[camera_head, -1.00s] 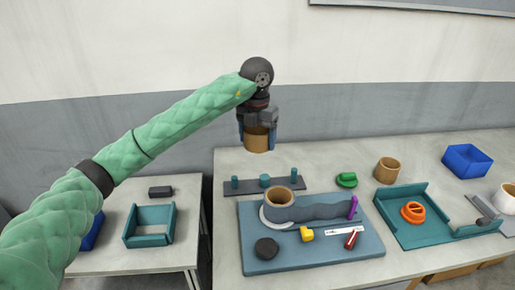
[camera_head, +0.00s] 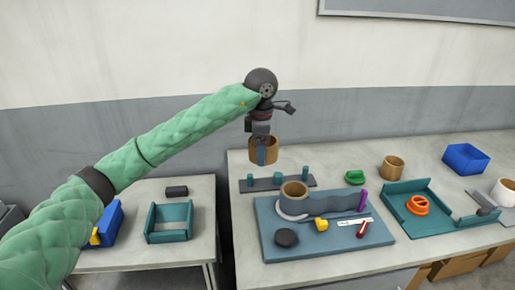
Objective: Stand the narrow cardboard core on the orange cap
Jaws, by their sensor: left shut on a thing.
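My left gripper (camera_head: 262,152) is shut on a brown cardboard core (camera_head: 270,145). It holds the core upright in the air, above the back left of the table. One blue finger shows on the near side of the core; the other finger is hidden. The orange cap (camera_head: 417,204) lies in the teal tray (camera_head: 460,230) at the right. A second cardboard core (camera_head: 392,167) stands behind that tray. I cannot tell surely which core is narrowest. My right gripper is out of view.
A dark rack with teal pegs (camera_head: 278,180) lies below the held core. A green piece (camera_head: 355,177), a purple piece (camera_head: 363,200) and a black disc (camera_head: 286,238) are nearby. A blue bin (camera_head: 466,158) stands at the back right, a white roll (camera_head: 504,191) at the right edge.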

